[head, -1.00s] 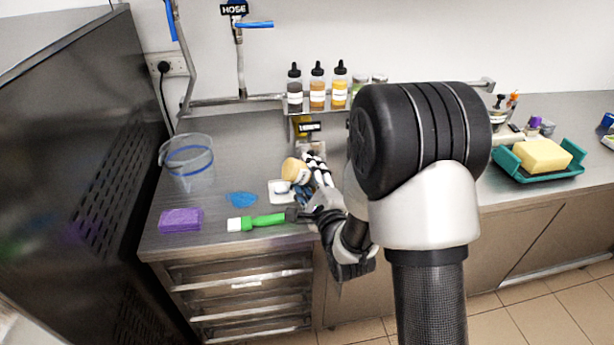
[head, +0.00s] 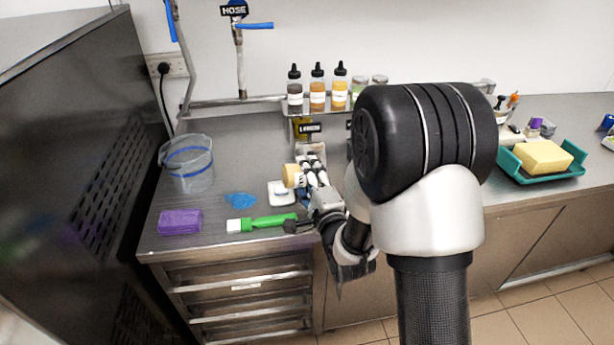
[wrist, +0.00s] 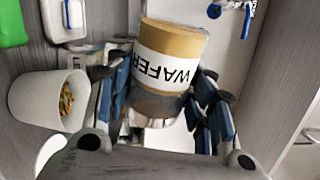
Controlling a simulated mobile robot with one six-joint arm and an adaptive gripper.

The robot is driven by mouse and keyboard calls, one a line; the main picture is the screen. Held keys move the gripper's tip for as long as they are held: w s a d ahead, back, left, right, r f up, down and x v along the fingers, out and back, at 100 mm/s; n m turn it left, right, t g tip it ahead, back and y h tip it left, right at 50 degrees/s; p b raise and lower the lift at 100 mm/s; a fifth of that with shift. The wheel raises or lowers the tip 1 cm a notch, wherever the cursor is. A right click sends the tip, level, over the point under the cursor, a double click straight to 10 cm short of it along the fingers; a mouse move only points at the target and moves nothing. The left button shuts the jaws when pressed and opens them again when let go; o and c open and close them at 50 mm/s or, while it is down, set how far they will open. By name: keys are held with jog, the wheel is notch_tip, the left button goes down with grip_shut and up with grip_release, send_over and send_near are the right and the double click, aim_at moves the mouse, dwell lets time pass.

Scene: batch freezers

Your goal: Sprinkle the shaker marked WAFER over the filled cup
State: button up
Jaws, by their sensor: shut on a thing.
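The shaker marked WAFER (wrist: 165,68) fills the middle of the wrist view. It has a tan end, a white band with the label upside down, and a clear section. My gripper (wrist: 160,105) is shut on it, blue pads on both sides. In the head view, the shaker's tan end (head: 291,175) shows above the counter, tilted, beside my gripper (head: 312,178). A white cup (wrist: 38,100) with orange and green bits inside stands left of the shaker in the wrist view. I cannot make the cup out in the head view.
A white scale-like object (head: 281,194), a green-handled tool (head: 268,222), a blue cloth (head: 240,199), a purple sponge (head: 180,221) and a clear bucket (head: 188,165) lie to the left. Several bottles (head: 317,90) stand on the rear shelf. A teal tray (head: 540,179) holds a yellow sponge.

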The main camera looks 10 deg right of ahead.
jog(key=shift+r+n, duration=0.6)
jog(key=shift+n, duration=0.45)
jog(key=shift+r+n, duration=0.6)
jog(key=shift+n, duration=0.45)
jog(key=shift+r+n, duration=0.75)
jog(key=shift+n, duration=0.4)
jog(key=shift+r+n, duration=0.75)
jog(key=shift+n, duration=0.4)
jog(key=shift+r, duration=0.1)
jog(key=shift+r+n, duration=0.4)
jog(key=shift+n, duration=0.4)
jog(key=shift+r+n, duration=0.4)
jog(key=shift+n, duration=0.35)
jog(key=shift+r+n, duration=0.35)
jog(key=shift+n, duration=0.4)
